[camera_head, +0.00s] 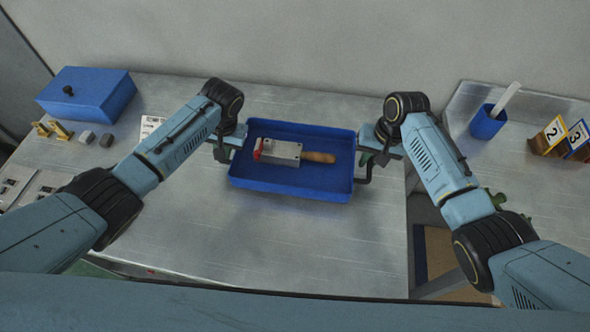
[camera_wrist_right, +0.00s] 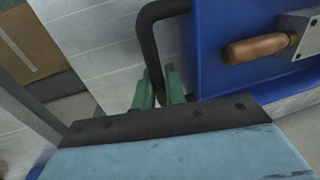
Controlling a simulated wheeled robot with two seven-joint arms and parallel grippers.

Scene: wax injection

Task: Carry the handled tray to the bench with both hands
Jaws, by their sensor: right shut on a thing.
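The blue handled tray (camera_head: 290,187) is level over the left metal bench (camera_head: 330,250), with a black handle at each short side. I cannot tell whether its bottom touches the bench. A metal tool (camera_head: 283,153) with a wooden handle and a red part lies in it. My right gripper (camera_head: 374,152) is at the right handle (camera_head: 367,172). In the right wrist view its green fingers (camera_wrist_right: 160,88) are shut on the black handle (camera_wrist_right: 151,40). My left gripper (camera_head: 222,148) is at the left handle; its fingers are mostly hidden by the arm.
A blue lidded box (camera_head: 88,95), brass pieces (camera_head: 54,130), grey blocks (camera_head: 86,137) and flat cards (camera_head: 20,185) are on the bench's left. A second bench (camera_head: 470,165) at right, across a gap, holds a blue cup (camera_head: 487,123) and numbered stands (camera_head: 551,136). The front middle is clear.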

